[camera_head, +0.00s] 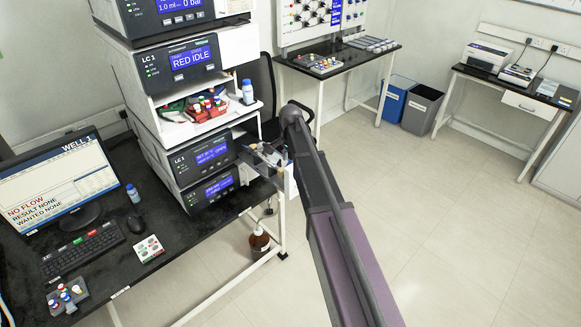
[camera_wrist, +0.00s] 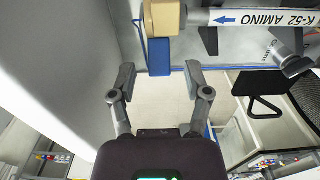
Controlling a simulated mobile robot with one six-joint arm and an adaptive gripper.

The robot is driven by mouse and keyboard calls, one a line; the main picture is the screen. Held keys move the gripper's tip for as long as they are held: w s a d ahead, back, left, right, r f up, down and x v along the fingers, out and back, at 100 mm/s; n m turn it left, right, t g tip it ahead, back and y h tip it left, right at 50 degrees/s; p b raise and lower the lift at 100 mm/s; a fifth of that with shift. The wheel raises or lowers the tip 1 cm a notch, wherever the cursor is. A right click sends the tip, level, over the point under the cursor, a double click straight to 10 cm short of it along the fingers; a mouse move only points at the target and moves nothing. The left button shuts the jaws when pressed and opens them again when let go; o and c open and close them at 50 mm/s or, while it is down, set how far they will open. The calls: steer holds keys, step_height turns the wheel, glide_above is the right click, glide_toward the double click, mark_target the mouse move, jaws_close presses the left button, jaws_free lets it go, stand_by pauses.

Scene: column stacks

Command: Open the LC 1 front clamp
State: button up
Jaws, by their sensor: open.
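In the wrist view, a white column (camera_wrist: 258,17) marked K-52 AMINO with a blue arrow runs in from the upper right. A beige block (camera_wrist: 163,17) sits at its left end, and a blue tab (camera_wrist: 159,58) shows just below it. I cannot tell for sure whether this tab is the front clamp's lever. My gripper (camera_wrist: 160,67) is open and empty. In the picture the tab's lower end lies between its fingertips; contact cannot be told.
A monitor (camera_head: 60,185), a keyboard (camera_head: 82,250) and small vial racks stand on the black bench left of the stack. A brown bottle (camera_head: 260,240) stands below the bench end. Blue and grey bins (camera_head: 420,108) stand at the back. The floor at right is clear.

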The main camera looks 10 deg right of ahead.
steer(key=shift+f+b, duration=0.35)
steer(key=shift+f, duration=0.2)
jaws_close()
